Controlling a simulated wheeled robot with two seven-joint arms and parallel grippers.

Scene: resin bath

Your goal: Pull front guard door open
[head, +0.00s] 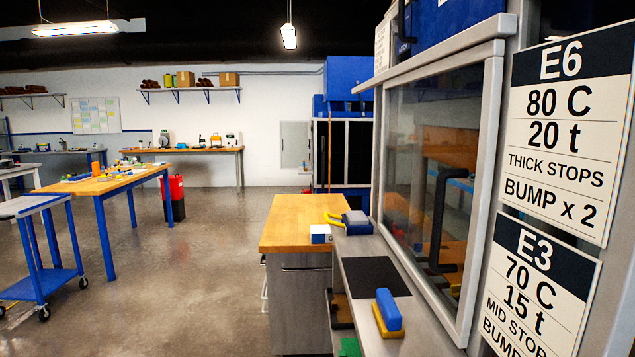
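The front guard door (480,190) is a large clear pane in a light grey frame, at the right of the head view and seen at a steep angle. A black bar handle (438,220) stands upright at the pane. The door looks shut, with no clear gap along its frame. Orange and dark shapes show in the pane; I cannot tell whether they are reflections or things behind it. Neither of my grippers is in view.
Below the door, a grey ledge holds a blue-and-yellow block (387,313) and a black mat (374,276). A wood-topped cabinet (290,222) stands beyond it. Signs E6 (570,125) and E3 (540,290) hang at right. Open floor (170,280) lies left.

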